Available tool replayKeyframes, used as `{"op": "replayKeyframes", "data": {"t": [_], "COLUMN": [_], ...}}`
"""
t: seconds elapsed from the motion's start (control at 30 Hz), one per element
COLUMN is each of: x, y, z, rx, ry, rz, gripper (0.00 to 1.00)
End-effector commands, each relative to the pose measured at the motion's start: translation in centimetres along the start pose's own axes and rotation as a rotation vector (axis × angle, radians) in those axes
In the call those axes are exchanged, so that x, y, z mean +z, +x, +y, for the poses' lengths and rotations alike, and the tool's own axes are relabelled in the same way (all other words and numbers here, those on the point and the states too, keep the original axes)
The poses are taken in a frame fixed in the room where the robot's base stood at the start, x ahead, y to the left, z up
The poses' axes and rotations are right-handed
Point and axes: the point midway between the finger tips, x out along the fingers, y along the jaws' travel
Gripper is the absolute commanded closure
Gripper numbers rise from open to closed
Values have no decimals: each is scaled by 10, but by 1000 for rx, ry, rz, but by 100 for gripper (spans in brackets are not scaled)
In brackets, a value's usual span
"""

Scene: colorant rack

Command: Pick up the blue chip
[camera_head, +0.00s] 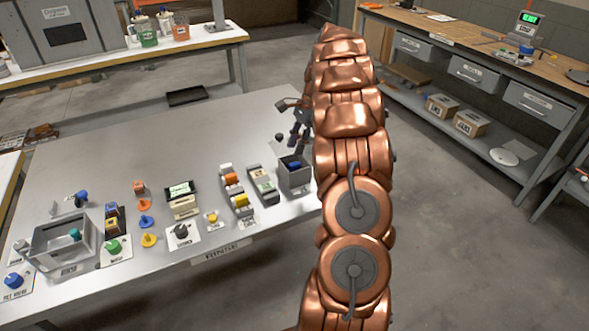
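Another blue thing (293,164) shows inside a small grey bin (297,182) near the table's right edge. I cannot tell which of these is the blue chip. My gripper (299,138) is dark and small in view, above the table's right side behind the bin. My copper arm hides part of it. I cannot tell its finger opening, and no held object is clear.
The table (110,165) is bare towards the back. Along its front stand a grey tray (65,245), several knobs, a device with a green display (181,190) and racks of coloured blocks (236,190). A wooden workbench (460,40) stands at the right.

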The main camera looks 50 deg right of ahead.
Motion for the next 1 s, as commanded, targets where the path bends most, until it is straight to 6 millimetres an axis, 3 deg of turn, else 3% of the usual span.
{"op": "replayKeyframes", "data": {"t": [0.1,0.23,0.77,1.0], "x": [-19,-27,-27,-27], "y": [2,3,39,67], "z": [-4,-5,-5,-6], "rx": [-16,-23,-23,-22], "ry": [44,68,70,70], "rz": [-18,-26,-26,-26], "gripper": [69,69,69,69]}}
